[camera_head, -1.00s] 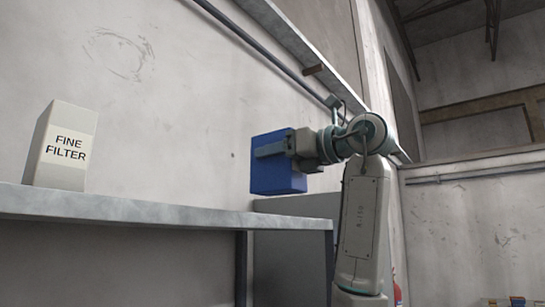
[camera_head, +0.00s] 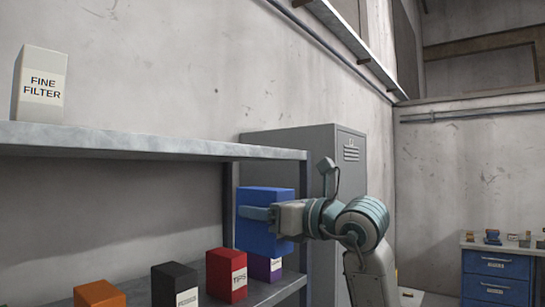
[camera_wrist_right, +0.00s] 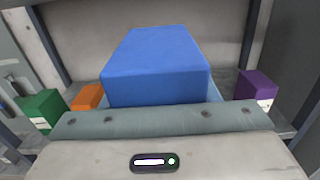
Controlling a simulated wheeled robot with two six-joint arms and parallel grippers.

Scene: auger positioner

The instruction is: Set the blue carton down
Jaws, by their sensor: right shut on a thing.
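The blue carton (camera_head: 268,238) is held in the air by my right gripper (camera_head: 258,213), which is shut on it. One finger lies across the carton's near side. In the head view the carton is at the right end of the shelf unit, below the upper shelf's level and above the lower shelf. In the right wrist view the blue carton (camera_wrist_right: 155,68) fills the middle, upright in the jaws, and its lower part is hidden. My left gripper is not in view.
The upper shelf (camera_head: 150,143) holds a white FINE FILTER box (camera_head: 40,88). The lower shelf (camera_head: 262,293) holds orange (camera_head: 99,294), black (camera_head: 175,285), red (camera_head: 226,275) and purple (camera_head: 266,268) boxes. A green box (camera_wrist_right: 40,109) shows in the wrist view. A grey locker (camera_head: 345,160) stands behind.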

